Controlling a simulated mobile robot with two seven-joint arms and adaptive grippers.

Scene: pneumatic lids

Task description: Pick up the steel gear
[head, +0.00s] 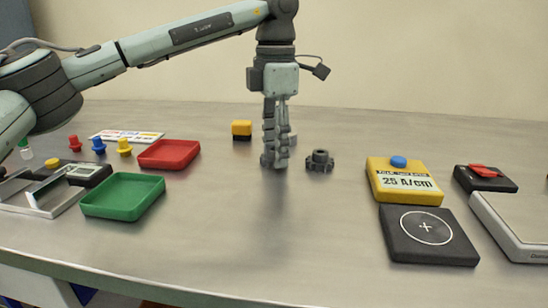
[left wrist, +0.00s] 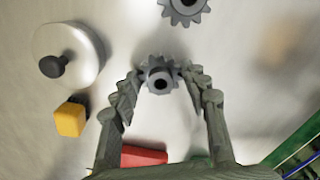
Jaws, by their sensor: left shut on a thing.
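My left gripper (head: 274,162) points down in the middle of the table. In the left wrist view its two fingertips (left wrist: 166,84) are closed on the sides of a grey toothed gear (left wrist: 160,74) with a dark centre hole. In the head view the fingers mostly hide this gear, and I cannot tell whether it touches the table. A second, dark grey gear (head: 320,161) lies on the table just right of the gripper, apart from it. It also shows at the top edge of the left wrist view (left wrist: 185,8). My right gripper is not in view.
Red (head: 169,154) and green (head: 122,197) trays are left. A yellow meter box (head: 404,183) and black pad (head: 428,236) are right. The front middle is clear.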

